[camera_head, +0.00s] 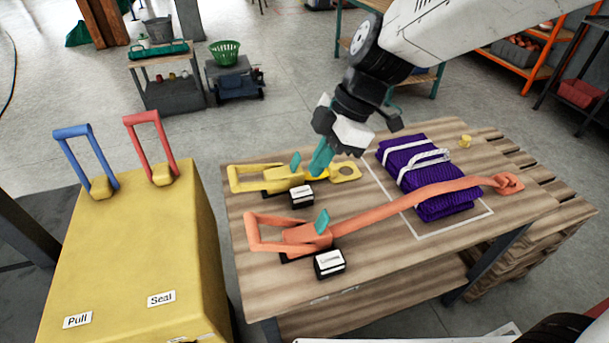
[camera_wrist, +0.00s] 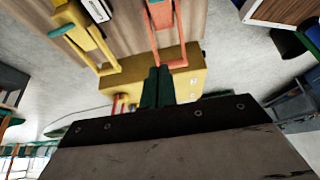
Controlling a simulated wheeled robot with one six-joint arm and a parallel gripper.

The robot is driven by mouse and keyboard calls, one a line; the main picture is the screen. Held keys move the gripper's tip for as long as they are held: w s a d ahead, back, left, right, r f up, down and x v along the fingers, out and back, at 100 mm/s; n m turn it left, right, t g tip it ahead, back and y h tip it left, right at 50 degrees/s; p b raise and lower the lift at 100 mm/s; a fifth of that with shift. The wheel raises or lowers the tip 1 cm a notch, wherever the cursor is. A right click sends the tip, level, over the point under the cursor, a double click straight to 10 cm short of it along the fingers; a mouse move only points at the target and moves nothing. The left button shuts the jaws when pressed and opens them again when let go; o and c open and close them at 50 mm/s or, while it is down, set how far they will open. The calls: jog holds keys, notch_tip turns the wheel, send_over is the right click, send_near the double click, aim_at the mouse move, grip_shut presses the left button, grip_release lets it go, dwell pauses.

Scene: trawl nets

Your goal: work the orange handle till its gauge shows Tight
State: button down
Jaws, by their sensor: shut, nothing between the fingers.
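The orange handle (camera_head: 262,238) is a flat loop at the left end of an orange ratchet lying low on the table. A teal tab (camera_head: 322,222) stands on the ratchet. The orange strap (camera_head: 420,195) runs right across the purple net bundle (camera_head: 425,175). The black-and-white gauge box (camera_head: 329,263) sits beside the orange ratchet; its reading is too small to tell. My gripper (camera_head: 321,162) is shut and empty near the yellow ratchet, behind the orange one. In the wrist view, the closed teal fingers (camera_wrist: 158,88) overlap the view of the orange handle (camera_wrist: 176,62); contact cannot be told.
A yellow ratchet (camera_head: 250,180) with its own gauge box (camera_head: 302,196) lies behind the orange one. A yellow cabinet (camera_head: 130,260) with blue (camera_head: 85,150) and red (camera_head: 150,140) upright handles stands left. The table front left (camera_head: 260,290) is clear.

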jog(key=shift+v, duration=1.7)
jog(key=shift+a, duration=0.2)
jog(key=s+d+r+m+t+h, duration=0.1)
jog(key=s+d+r+m+h, duration=0.1)
jog(key=s+d+m, duration=0.6)
jog(key=s+d+r+m+t+h, duration=0.1)
jog(key=s+d+r+m+h, duration=0.1)
jog(key=s+d+m, duration=0.6)
jog(key=d+m, duration=0.6)
jog(key=d, duration=0.2)
jog(key=shift+t+h, duration=0.4)
